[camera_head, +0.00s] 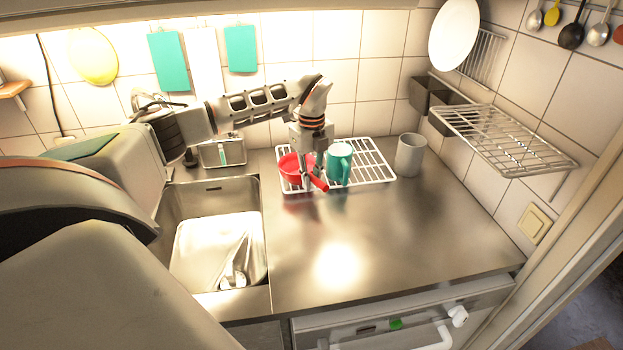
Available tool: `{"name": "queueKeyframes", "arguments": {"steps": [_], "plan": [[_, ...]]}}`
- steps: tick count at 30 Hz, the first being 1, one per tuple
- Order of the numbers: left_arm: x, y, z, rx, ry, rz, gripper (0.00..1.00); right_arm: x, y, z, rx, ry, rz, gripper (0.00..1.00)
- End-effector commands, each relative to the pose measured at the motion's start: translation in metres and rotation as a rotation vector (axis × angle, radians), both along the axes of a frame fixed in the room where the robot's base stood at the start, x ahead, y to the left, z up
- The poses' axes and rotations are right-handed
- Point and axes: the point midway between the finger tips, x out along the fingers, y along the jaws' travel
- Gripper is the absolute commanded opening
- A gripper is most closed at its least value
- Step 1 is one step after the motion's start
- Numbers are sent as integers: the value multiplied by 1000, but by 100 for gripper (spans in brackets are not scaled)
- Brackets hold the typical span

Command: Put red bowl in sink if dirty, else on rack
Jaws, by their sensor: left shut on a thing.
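A red bowl (289,167) with a handle is at the left part of the white wire rack (376,172) on the counter. My left gripper (312,180) points down over the rack and is shut on the red bowl near its handle side. I cannot tell whether the bowl touches the rack, and its inside is too small to judge as clean or dirty. The sink (196,204) is to the left of the gripper, with a pale tray and some utensils in it. My right gripper is not in view.
A teal mug (340,160) stands on the rack right beside the gripper. A grey cup (410,155) stands to the right of the rack. A wire wall shelf (500,138) juts out at the right. The front counter (400,235) is clear.

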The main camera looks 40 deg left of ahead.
Motion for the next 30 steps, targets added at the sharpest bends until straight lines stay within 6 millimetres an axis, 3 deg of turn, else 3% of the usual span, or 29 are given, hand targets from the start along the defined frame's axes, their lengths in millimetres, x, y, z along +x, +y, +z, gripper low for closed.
{"name": "queueKeyframes", "arguments": {"steps": [3, 4, 6, 16, 20, 30], "plan": [[0, 0, -3, 0, 1, 0, 0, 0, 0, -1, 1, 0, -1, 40], [0, 0, -3, 0, 1, 0, 20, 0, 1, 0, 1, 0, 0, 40], [0, 0, -3, 0, 1, 0, 31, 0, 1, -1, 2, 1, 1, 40], [0, 0, -1, 0, 0, -1, 31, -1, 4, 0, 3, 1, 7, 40], [1, 0, 8, 0, -2, -1, 31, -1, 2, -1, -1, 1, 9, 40], [1, 0, 74, 1, -3, 0, 31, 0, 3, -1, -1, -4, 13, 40]]}}
